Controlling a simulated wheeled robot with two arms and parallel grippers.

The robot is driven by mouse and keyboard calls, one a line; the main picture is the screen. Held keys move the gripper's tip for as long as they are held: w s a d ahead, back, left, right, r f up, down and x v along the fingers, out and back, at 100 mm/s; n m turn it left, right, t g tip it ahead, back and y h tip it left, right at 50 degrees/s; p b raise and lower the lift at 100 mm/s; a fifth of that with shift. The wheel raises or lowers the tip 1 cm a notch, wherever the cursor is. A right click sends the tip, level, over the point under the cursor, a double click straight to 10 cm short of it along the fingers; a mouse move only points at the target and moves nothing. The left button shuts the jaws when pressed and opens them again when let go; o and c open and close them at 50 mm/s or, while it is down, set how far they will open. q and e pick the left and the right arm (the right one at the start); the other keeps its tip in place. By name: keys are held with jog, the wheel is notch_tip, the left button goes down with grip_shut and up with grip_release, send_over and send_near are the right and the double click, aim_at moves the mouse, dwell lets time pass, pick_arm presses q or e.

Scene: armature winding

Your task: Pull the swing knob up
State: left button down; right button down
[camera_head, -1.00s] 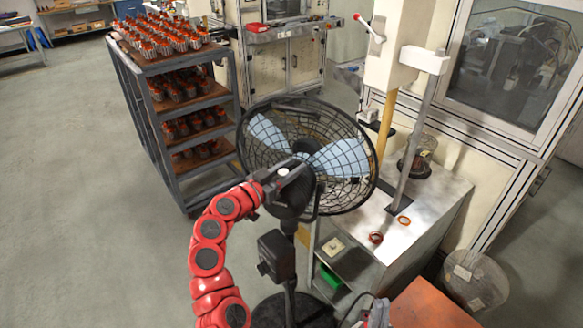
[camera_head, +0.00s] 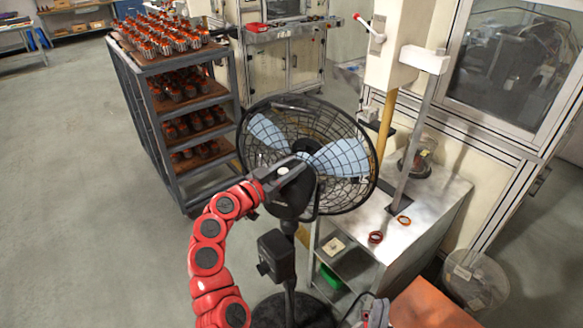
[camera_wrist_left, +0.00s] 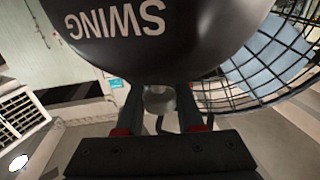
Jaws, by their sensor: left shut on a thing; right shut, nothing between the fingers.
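A black standing fan has a dark motor housing (camera_wrist_left: 165,25) marked SWING, close up in the left wrist view. The pale, round swing knob (camera_wrist_left: 160,98) sticks out at the housing's edge, between the two fingers of my left gripper (camera_wrist_left: 161,112). In the head view my left gripper (camera_head: 290,172) reaches in from the left at the back of the fan and is shut on the knob, whose light top (camera_head: 283,170) shows there.
The fan's round cage (camera_head: 345,130) stands just beyond my left gripper. A metal bench (camera_head: 425,215) with rings on it is to the right, an orange surface (camera_head: 430,305) in front of it. A shelf cart (camera_head: 175,65) stands behind left. The floor at left is clear.

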pick_arm(q)
jog(key=shift+r+b, duration=0.2)
jog(key=shift+b, duration=0.35)
jog(key=shift+r, duration=0.6)
jog(key=c, duration=0.5)
grip_release()
jog(key=shift+s, duration=0.1)
jog(key=shift+a, duration=0.1)
